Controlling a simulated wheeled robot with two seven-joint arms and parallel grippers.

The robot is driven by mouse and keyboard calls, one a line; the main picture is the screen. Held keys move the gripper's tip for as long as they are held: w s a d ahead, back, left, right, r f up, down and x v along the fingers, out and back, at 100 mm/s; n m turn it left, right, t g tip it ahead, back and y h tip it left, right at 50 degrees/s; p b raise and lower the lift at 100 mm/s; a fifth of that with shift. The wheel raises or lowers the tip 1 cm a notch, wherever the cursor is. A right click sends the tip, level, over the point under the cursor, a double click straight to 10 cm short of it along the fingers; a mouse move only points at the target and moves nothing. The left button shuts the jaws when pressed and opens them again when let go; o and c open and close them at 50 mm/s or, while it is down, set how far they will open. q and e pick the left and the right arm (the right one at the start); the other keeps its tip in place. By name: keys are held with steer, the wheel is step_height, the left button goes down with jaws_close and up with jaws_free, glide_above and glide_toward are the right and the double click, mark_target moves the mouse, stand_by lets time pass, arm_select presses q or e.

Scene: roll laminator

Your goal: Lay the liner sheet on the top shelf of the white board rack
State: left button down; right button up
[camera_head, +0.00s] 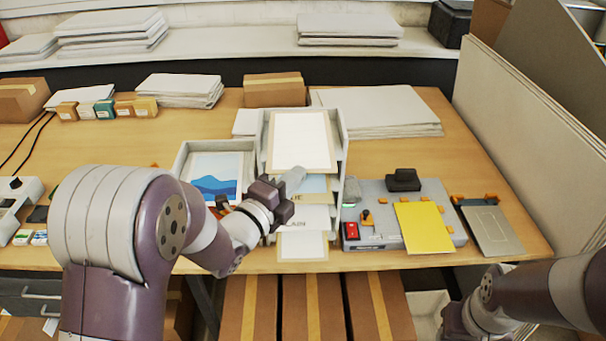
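The white board rack (342,150) stands upright in the middle of the table. A pale sheet with a tan border (301,138) lies flat on its top shelf; I cannot tell whether it is the liner sheet. Lower shelves hold other sheets, with partly hidden labels. My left gripper (283,196) is in front of the rack, over its lower shelves and below the top sheet. A small grey piece (292,180) shows at its tip; whether it is held is unclear. My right arm is low at the right, its end (456,322) cut off by the bottom edge.
A white tray (181,160) with a blue picture is left of the rack. A grey laminator (380,255) with a yellow sheet (424,227) is at its right. A grey panel (490,230) lies farther right. Large boards (530,115) lean along the right side. Boxes and paper stacks stand behind.

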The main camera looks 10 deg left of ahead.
arm_select(q)
steer(key=w+f+b, duration=0.3)
steer(key=f+b, duration=0.1)
steer(key=f, duration=0.1)
steer(key=shift+w+a+b, duration=0.25)
steer(key=shift+w+b, duration=0.05)
steer(key=shift+b, duration=0.05)
arm_select(e)
steer(key=f, duration=0.5)
steer(key=shift+w+d, duration=0.15)
steer(key=shift+w, duration=0.05)
arm_select(q)
steer(key=shift+w, duration=0.15)
arm_select(e)
steer(key=shift+w+f, duration=0.1)
steer(key=shift+f, duration=0.1)
arm_select(q)
steer(key=shift+f+b, duration=0.2)
steer(key=shift+b, duration=0.4)
arm_select(e)
steer(key=shift+f, duration=0.45)
arm_select(q)
steer(key=c, duration=1.3)
jaws_free()
